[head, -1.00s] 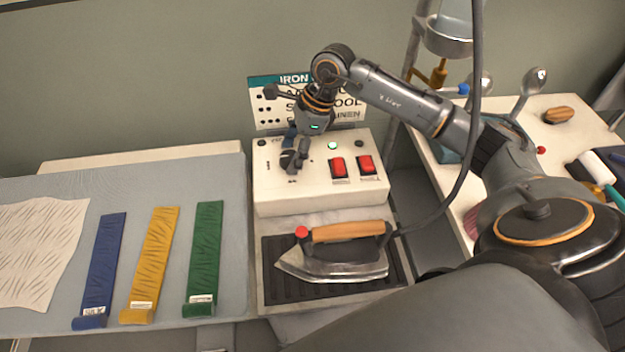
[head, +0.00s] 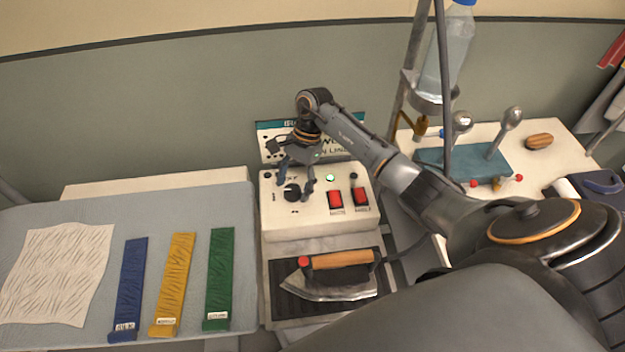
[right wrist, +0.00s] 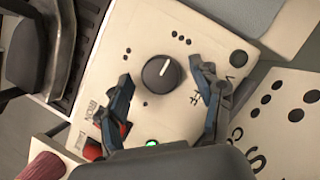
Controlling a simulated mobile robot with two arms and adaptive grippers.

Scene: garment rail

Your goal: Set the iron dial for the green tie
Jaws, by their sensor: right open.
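The green tie (head: 219,277) lies on the pale blue board, right of the yellow tie (head: 173,284) and the blue tie (head: 129,289), each with a white label. The iron dial (head: 292,192) is a dark round knob on the white control box (head: 290,224); in the right wrist view the dial (right wrist: 161,74) shows a white pointer line with dots around it. My right gripper (head: 297,186) is open above the box; in the right wrist view its two fingers (right wrist: 160,90) are spread either side of the dial's near edge, not closed on it. My left gripper is not in view.
Two red switches (head: 348,198) and a lit green lamp (head: 330,178) are on the box. The iron (head: 335,275) rests on a dark pad in front. A sign (head: 268,140) behind is partly hidden by my arm. A bottle (head: 447,60) hangs at the right.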

